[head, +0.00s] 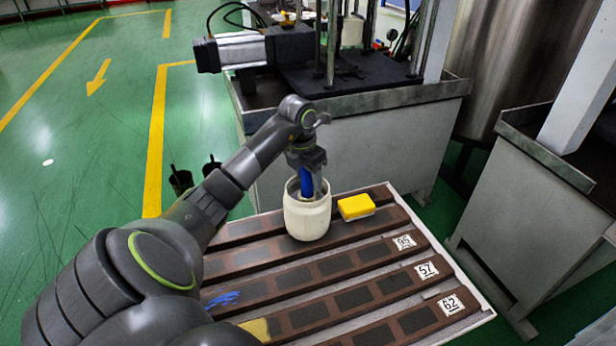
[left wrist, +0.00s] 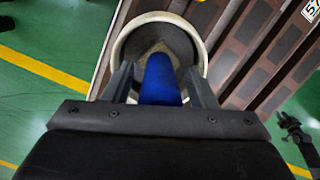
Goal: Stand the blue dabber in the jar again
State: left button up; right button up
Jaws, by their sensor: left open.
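The cream jar (head: 307,218) stands upright on the slatted table. The blue dabber (head: 306,182) has its handle rising from the jar's mouth. In the left wrist view the blue handle (left wrist: 160,80) reaches down into the jar (left wrist: 128,48), and its lower end is hard to make out. My left gripper (head: 308,172) is over the jar's mouth, pointing down. Its two fingers (left wrist: 158,88) are open, one on each side of the blue handle, with a gap showing. My right gripper is not visible in the head view.
A yellow block (head: 356,206) lies just right of the jar. Brown slats with dark plates and number labels (head: 426,270) fill the table. Blue strokes (head: 222,298) mark one slat. A grey machine base (head: 370,140) stands behind.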

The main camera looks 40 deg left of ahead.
pick_arm(q)
jog(key=r, duration=0.2)
jog(key=r+b, duration=0.1)
jog(key=r, duration=0.3)
jog(key=shift+s+a+b, duration=0.1)
jog(key=shift+s+b, duration=0.2)
jog(key=shift+s, duration=0.1)
jog(key=r+p, duration=0.2)
jog(key=r, duration=0.1)
jog(key=r+p, duration=0.1)
jog(key=shift+s+r, duration=0.15)
jog(key=shift+s, duration=0.2)
jog(key=shift+s+r+p, duration=0.1)
jog(key=shift+r+p, duration=0.45)
jog(key=shift+p, duration=0.05)
